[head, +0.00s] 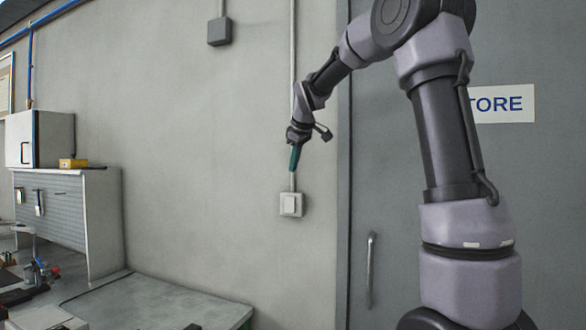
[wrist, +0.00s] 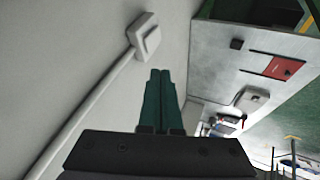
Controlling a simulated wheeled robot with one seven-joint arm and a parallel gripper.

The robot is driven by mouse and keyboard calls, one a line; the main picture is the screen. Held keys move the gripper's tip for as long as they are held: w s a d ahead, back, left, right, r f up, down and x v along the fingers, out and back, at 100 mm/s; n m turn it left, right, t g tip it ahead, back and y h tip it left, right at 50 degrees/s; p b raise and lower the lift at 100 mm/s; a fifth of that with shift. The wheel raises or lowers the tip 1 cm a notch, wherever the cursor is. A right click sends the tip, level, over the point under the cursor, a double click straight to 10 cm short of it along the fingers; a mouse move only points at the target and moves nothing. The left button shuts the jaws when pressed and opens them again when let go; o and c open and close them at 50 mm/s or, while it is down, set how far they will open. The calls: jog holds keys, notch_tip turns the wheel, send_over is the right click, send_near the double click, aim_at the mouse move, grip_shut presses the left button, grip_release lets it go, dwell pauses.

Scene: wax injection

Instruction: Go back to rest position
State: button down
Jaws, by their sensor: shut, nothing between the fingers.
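My gripper (head: 294,158) hangs at the end of my raised arm, pointing down in front of the grey wall. Its green fingers are together with nothing between them. The wrist view shows the same closed fingers (wrist: 159,98) from behind. In the head view a white wall switch (head: 291,204) is just below the fingertips. In the wrist view the switch (wrist: 146,38) is up and left of the fingertips, apart from them.
A grey door (head: 400,200) with a handle (head: 371,270) and a STORE sign (head: 503,104) is behind my arm. A bench top (head: 160,305) runs along the wall below. At left are a white cabinet (head: 52,140) and a yellow box (head: 73,163).

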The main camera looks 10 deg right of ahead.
jog(key=s+d+f+m, duration=0.1)
jog(key=s+m, duration=0.3)
jog(key=s, duration=0.7)
jog(key=s+d+f+m+y, duration=0.1)
jog(key=s+f+m, duration=0.3)
jog(key=s, duration=0.8)
jog(key=s+d+f+m, duration=0.1)
jog(key=s+m, duration=0.4)
jog(key=s, duration=0.6)
jog(key=shift+s+d+f, duration=0.3)
jog(key=shift+d+f, duration=0.05)
jog(key=shift+f, duration=0.5)
